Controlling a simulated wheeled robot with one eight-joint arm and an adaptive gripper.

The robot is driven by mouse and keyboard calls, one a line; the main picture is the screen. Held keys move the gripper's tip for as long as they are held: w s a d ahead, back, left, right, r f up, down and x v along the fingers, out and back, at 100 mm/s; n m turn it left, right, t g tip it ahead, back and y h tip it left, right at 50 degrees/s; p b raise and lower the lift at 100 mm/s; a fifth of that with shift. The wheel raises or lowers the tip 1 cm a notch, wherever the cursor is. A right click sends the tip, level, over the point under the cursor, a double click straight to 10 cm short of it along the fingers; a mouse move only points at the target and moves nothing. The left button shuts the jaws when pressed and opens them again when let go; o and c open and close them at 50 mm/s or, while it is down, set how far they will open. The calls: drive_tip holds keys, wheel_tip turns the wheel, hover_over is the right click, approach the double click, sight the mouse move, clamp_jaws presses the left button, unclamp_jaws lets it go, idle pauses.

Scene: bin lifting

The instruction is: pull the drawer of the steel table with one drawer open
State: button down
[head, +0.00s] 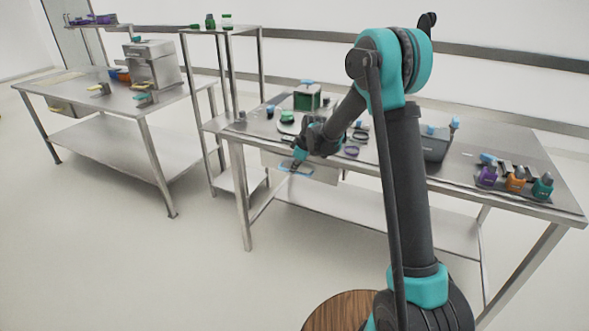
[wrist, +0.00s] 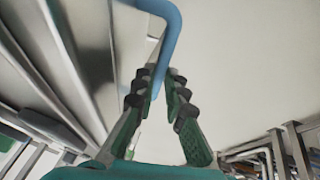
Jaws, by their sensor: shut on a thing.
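The steel table (head: 460,185) with items on top stands at the right. Its drawer front (head: 328,174) shows below the front edge of the tabletop, partly behind my arm. I cannot tell whether the drawer stands out at all. A blue bar handle (head: 293,171) is on the drawer front. My gripper (head: 298,161) is at this handle, reaching down to it from the table side. In the wrist view the blue handle (wrist: 168,38) runs down between the fingers of my gripper (wrist: 159,82), which are shut on it. The drawer's inside is hidden.
Bottles (head: 515,181) in a rack and a grey box (head: 437,145) stand on the same tabletop. A tall narrow shelf (head: 261,65) stands just left of it. Another steel table (head: 100,115) with a machine is further left.

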drive_tip(key=s+a, duration=0.3)
drive_tip(key=s, duration=0.6)
drive_tip(key=s+a, duration=0.3)
drive_tip(key=s, duration=0.6)
drive_tip(key=shift+s+a, duration=0.3)
drive_tip(key=shift+a, duration=0.1)
drive_tip(key=c, duration=1.9)
unclamp_jaws()
drive_tip(key=shift+o, duration=0.2)
drive_tip(key=shift+r, duration=0.1)
drive_tip(key=v, duration=1.1)
drive_tip(key=shift+r, duration=0.4)
drive_tip(key=shift+s+d, duration=0.15)
